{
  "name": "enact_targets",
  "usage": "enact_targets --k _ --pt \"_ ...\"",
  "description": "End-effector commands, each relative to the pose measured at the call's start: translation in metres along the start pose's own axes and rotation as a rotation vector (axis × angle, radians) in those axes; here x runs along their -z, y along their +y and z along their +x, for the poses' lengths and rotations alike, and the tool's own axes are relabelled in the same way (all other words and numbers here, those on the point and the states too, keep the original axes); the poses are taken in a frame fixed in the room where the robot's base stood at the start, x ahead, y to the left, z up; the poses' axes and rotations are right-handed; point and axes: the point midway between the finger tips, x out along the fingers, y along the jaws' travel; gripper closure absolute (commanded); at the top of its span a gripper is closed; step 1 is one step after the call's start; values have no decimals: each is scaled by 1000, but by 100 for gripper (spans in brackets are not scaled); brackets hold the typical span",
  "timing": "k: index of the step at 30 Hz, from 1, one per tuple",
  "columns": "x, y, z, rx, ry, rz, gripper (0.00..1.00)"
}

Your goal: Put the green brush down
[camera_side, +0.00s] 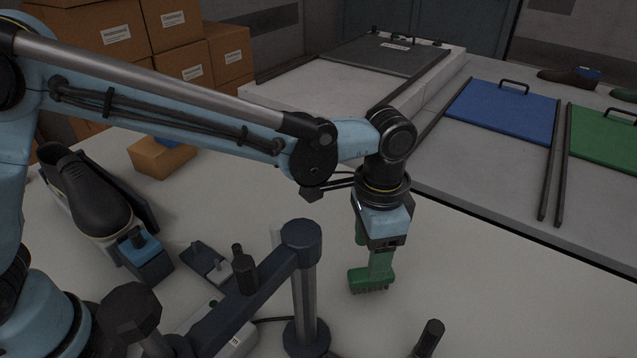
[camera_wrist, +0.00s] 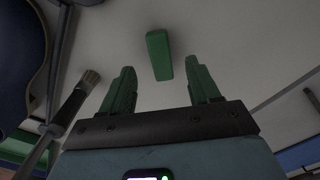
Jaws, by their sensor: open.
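The green brush (camera_side: 370,280) is upright on the pale table, with its dark bristles down, just below my gripper. In the wrist view, its green top (camera_wrist: 158,55) lies between and beyond the two green fingertips. My gripper (camera_side: 374,252) points down over it, and its fingers stand apart in the wrist view (camera_wrist: 160,80), with clear space on both sides of the brush. The side view partly overlaps the fingers and the brush, so any contact there is hard to judge.
A dark post stand (camera_side: 304,290) is left of the brush. A black shoe (camera_side: 90,190) sits on a holder at far left. Blue (camera_side: 505,110) and green (camera_side: 605,138) panels lie on the raised surface behind. The table right of the brush is clear.

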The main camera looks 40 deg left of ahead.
Motion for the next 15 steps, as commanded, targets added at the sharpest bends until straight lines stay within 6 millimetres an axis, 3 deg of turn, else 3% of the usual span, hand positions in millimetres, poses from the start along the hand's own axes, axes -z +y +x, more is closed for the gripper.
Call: enact_targets --k 6,15 --pt "0 0 -37 0 0 0 39" --pt "-5 -6 -59 2 12 -18 39"
